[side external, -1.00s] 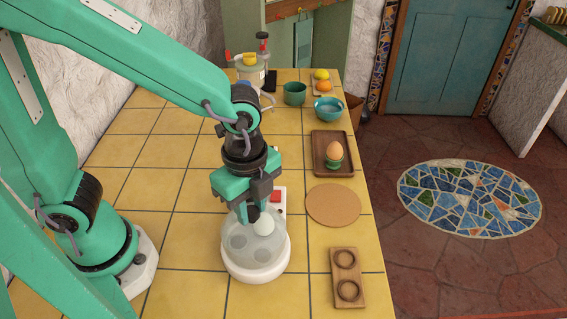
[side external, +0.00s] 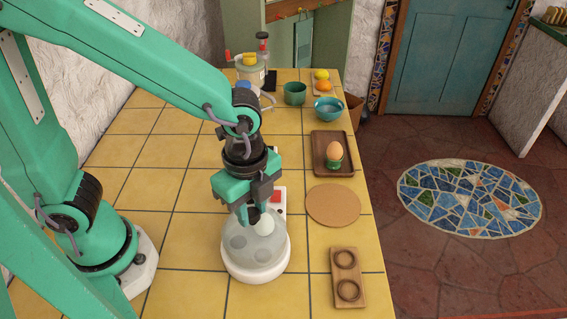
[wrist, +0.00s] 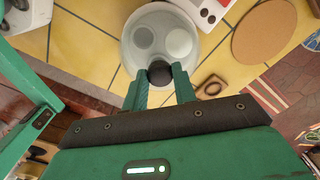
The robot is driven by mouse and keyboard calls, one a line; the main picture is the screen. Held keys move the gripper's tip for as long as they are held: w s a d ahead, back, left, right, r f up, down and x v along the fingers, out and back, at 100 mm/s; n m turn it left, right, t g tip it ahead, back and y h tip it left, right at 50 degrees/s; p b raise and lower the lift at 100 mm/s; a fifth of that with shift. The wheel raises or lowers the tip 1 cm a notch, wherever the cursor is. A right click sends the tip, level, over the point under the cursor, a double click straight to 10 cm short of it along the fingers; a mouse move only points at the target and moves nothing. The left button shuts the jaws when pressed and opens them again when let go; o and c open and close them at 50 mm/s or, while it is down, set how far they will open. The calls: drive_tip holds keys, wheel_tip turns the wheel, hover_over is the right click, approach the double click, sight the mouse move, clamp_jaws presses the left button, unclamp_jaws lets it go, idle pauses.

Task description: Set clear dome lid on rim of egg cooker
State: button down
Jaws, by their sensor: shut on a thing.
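The egg cooker (side external: 256,273) is a round white base near the front middle of the counter. The clear dome lid (side external: 272,250) appears over it, with pale round shapes showing through. A white egg-like shape (side external: 264,224) also shows there. My gripper (side external: 250,213) points down and is shut on the lid's dark knob (wrist: 160,73), which sits between the fingertips in the wrist view. The lid looks roughly centred and level, at or very near the cooker's rim. I cannot tell whether it touches all round.
A white box with a red switch (side external: 278,198) stands just behind the cooker. To the right are a round cork mat (side external: 333,205), a wooden two-ring holder (side external: 347,278) and a brown tray (side external: 320,147) with an egg in a green cup.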

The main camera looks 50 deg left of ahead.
drive_tip(key=shift+f, duration=0.1)
idle(0.6)
drive_tip(key=c, duration=1)
unclamp_jaws()
drive_tip(key=shift+c, duration=0.2)
drive_tip(key=shift+r, duration=0.2)
drive_tip(key=shift+r, duration=3.35)
drive_tip(key=shift+a, duration=0.1)
drive_tip(key=s+a+r+n+t, duration=0.1)
drive_tip(key=a+r+n+t, duration=0.1)
drive_tip(key=a+n, duration=0.6)
drive_tip(key=a+r+n+t, duration=0.3)
drive_tip(key=a+n, duration=0.5)
drive_tip(key=n, duration=0.1)
drive_tip(key=shift+s+a+r+n+t, duration=0.2)
drive_tip(key=shift+s+a+n+t, duration=0.1)
drive_tip(key=shift+s+a+n, duration=0.1)
